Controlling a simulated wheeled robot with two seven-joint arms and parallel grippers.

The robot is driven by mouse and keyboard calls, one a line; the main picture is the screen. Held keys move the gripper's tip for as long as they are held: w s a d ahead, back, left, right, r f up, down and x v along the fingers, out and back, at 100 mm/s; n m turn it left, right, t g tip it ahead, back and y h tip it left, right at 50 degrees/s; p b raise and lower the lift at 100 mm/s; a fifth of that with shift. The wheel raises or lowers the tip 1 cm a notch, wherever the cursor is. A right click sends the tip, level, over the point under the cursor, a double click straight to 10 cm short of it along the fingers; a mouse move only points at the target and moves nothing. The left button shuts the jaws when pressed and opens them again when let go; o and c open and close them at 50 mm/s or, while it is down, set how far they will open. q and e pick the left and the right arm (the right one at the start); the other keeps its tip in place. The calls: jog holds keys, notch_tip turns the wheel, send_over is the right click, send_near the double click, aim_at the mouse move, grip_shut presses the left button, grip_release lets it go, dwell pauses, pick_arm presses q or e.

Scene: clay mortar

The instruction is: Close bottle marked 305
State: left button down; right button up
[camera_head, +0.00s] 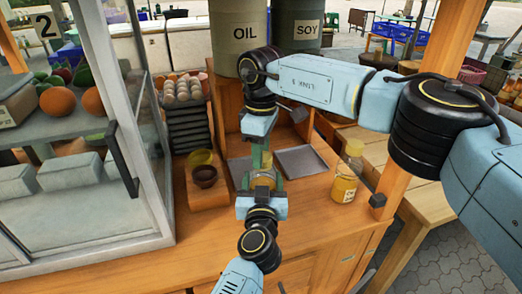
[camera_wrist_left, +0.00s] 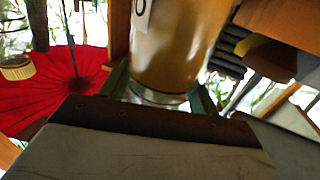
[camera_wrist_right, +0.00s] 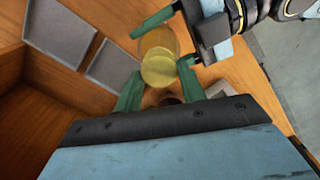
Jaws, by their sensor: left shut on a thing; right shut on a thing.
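A glass bottle with amber contents (camera_head: 262,180) is held above the wooden counter. My left gripper (camera_head: 262,188) is shut on it from the front. In the left wrist view the bottle (camera_wrist_left: 175,45) fills the space between the fingers; its label (camera_wrist_left: 142,12) is cut off, with one rounded digit showing. My right gripper (camera_head: 262,150) reaches down from above, shut at the bottle's top. In the right wrist view a round yellowish lid (camera_wrist_right: 158,71) sits between its fingers, over the bottle; whether it is seated is unclear. My left gripper's finger (camera_wrist_right: 160,18) shows beside the bottle.
Another amber bottle with a pale lid (camera_head: 345,172) stands on the counter to the right; its label is too small to read. Two grey trays (camera_head: 302,160) lie behind. Bowls (camera_head: 204,177) and a glass case (camera_head: 150,150) stand left. OIL (camera_head: 238,38) and SOY (camera_head: 297,40) drums are behind.

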jog(key=shift+m, duration=0.6)
jog(key=o, duration=0.9)
jog(key=shift+o, duration=0.2)
jog(key=shift+r, duration=0.1)
jog(key=shift+r, duration=2.2)
jog(key=shift+c, duration=0.3)
